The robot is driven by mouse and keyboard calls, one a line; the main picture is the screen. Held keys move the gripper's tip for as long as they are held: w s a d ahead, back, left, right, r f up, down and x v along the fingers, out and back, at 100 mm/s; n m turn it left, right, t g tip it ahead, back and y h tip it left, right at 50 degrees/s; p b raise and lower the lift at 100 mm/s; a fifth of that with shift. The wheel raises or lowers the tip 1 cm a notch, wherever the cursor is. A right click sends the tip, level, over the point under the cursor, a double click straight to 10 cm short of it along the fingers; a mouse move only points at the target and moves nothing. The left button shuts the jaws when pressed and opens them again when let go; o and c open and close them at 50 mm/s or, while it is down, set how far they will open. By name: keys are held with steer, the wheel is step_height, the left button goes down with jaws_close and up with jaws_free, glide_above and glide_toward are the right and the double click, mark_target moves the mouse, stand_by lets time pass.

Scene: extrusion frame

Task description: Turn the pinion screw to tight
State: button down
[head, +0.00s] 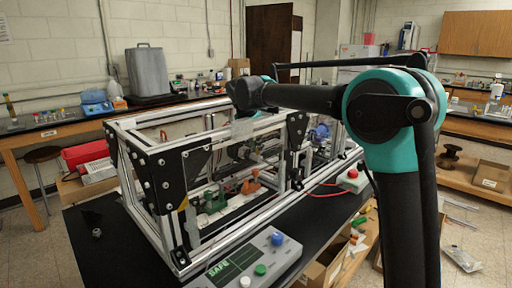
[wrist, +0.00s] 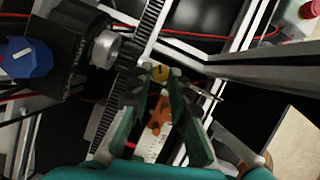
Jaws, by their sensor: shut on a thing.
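In the wrist view, the two dark green fingers of my gripper (wrist: 159,82) reach up the picture, with their tips close on either side of a small round brass-yellow screw head (wrist: 159,73). The screw head has a dark mark across it, and my gripper is shut on it. I take it to be the pinion screw. It sits beside a dark toothed rack (wrist: 149,30) that runs steeply along the left of the fingers. How tight the screw is cannot be seen. In the head view, my arm reaches over the aluminium extrusion frame (head: 150,122); screw and fingertips cannot be made out there.
A black block with a blue knob (wrist: 27,58) and a silver cylinder (wrist: 105,48) stand left of the rack. An orange part (wrist: 158,117) lies below, between the fingers. Frame bars surround the gripper. A control panel reading SAFE (head: 240,262) stands in front.

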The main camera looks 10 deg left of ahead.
steer(key=shift+m, duration=0.3)
steer(key=m, duration=0.1)
steer(key=m+h, duration=0.1)
steer(key=m, duration=0.1)
steer(key=shift+w+a+m+g, duration=0.1)
steer(key=shift+a+m+g, duration=0.2)
steer(key=shift+g, duration=0.1)
steer(key=m, duration=0.2)
steer(key=m+g+h, duration=0.1)
steer(key=m, duration=0.1)
steer(key=shift+w+m+h, duration=0.2)
steer(key=shift+m+h, duration=0.1)
steer(key=m, duration=0.1)
steer(key=m+g, duration=0.1)
steer(key=m, duration=0.1)
steer(key=shift+w+a+m+g+h, duration=0.1)
steer(key=shift+w+m+g+h, duration=0.05)
steer(key=shift+m+g+h, duration=0.15)
steer(key=m, duration=0.2)
steer(key=m+g, duration=0.1)
steer(key=m, duration=0.1)
steer(key=shift+w+g, duration=0.2)
steer(key=shift+g, duration=0.1)
steer(key=shift+m, duration=0.3)
steer(key=c, duration=1.4)
jaws_free()
